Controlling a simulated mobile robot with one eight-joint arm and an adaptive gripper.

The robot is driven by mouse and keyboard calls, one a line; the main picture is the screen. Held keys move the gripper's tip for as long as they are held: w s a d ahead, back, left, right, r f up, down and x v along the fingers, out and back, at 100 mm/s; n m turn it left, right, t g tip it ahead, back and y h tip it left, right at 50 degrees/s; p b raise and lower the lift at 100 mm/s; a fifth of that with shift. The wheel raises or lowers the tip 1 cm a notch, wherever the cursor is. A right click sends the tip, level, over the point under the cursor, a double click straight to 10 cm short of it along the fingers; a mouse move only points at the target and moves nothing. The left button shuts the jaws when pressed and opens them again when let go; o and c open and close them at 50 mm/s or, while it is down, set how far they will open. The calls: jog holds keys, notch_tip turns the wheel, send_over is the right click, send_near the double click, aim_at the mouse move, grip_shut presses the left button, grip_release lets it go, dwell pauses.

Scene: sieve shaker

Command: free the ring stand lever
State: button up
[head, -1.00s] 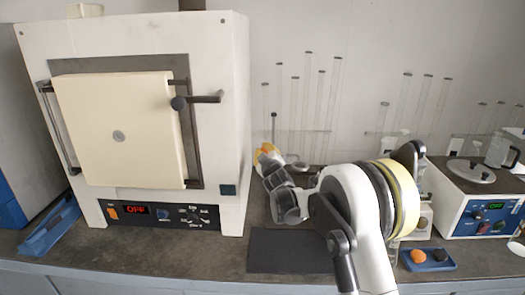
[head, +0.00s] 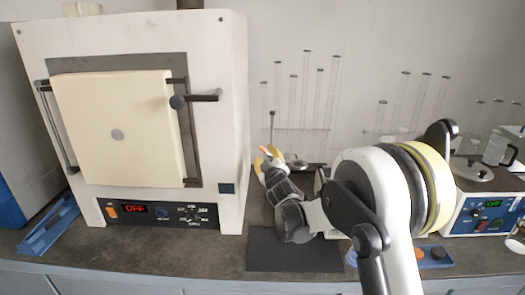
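A thin upright rod with a dark tip (head: 272,125), which looks like the ring stand, rises against the back wall just right of the furnace. My gripper (head: 267,157), with yellow fingers, is at the rod's lower part, at the back of the bench. A small orange piece (head: 264,149) shows at the fingertips; I cannot tell whether it is the lever or whether the fingers touch it. The gripper is small and seen from behind, so its opening is unclear. My wrist and arm hide much of the stand's lower part.
A large white furnace (head: 235,120) with a cream door stands close on the left. Glass tubes (head: 318,100) stand along the back wall. A dark mat (head: 270,255) lies in front, bare. A white-and-blue device (head: 475,218) stands at the right.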

jog(key=v, duration=0.5)
jog(key=s+d+r+m+g+h, duration=0.2)
jog(key=s+d+r+m, duration=0.1)
jog(key=s+d, duration=0.5)
jog(key=s+d+r+m+g+h, duration=0.2)
jog(key=s+d+r+m, duration=0.15)
jog(key=s+d, duration=0.45)
jog(key=s+f+m+g, duration=0.2)
jog(key=s+f+g, duration=0.1)
jog(key=s, duration=1.1)
jog(key=s+f+m+g, duration=0.2)
jog(key=s+f, duration=0.4)
jog(key=s, duration=0.8)
jog(key=shift+d+g+y, duration=0.3)
jog(key=shift+d+g, duration=0.15)
jog(key=shift+g, duration=0.05)
